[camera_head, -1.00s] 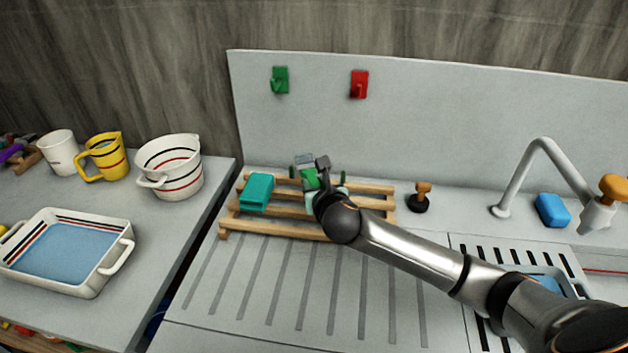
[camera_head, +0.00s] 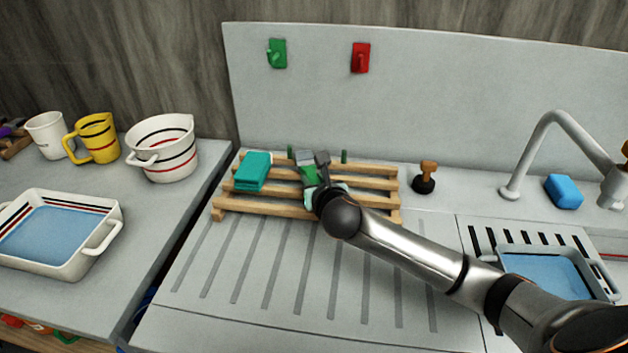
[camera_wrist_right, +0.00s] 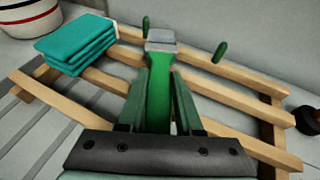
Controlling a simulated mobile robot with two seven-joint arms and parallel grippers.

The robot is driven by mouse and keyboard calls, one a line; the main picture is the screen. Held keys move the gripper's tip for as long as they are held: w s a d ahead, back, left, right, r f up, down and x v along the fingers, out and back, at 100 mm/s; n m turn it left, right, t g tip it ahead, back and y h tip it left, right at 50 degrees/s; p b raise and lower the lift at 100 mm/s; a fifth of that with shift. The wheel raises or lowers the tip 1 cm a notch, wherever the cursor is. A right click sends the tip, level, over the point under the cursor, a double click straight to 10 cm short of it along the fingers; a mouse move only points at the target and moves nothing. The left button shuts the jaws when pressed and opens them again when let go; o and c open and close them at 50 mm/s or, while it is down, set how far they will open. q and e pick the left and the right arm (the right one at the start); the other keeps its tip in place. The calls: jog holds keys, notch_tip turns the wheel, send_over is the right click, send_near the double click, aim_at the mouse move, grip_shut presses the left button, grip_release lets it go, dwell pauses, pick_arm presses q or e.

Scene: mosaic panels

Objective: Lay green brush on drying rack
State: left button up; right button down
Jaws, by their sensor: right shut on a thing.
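The wooden slatted drying rack (camera_head: 285,203) stands on the ridged drainboard by the back panel. My right gripper (camera_head: 313,180) is over the rack's middle, shut on the green brush (camera_head: 308,174). In the right wrist view the brush (camera_wrist_right: 159,98) runs lengthwise between the two fingers (camera_wrist_right: 160,85), its grey head (camera_wrist_right: 162,41) pointing to the rack's far side, between two short green pegs. The brush is across the slats, low over them; I cannot tell whether it touches. My left gripper is out of view.
A stack of teal cloths or pads (camera_head: 252,171) lies on the rack's left end. A wooden-handled stopper-like tool (camera_head: 425,178) stands right of the rack. A faucet (camera_head: 528,150), blue sponge (camera_head: 564,191) and sink basin are further right. The drainboard front is clear.

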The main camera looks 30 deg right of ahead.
jog(key=shift+f, duration=0.6)
jog(key=c, duration=0.5)
grip_release()
jog(key=shift+s, duration=0.1)
jog(key=v, duration=1.2)
jog(key=shift+p, duration=0.4)
jog(key=shift+s, duration=0.15)
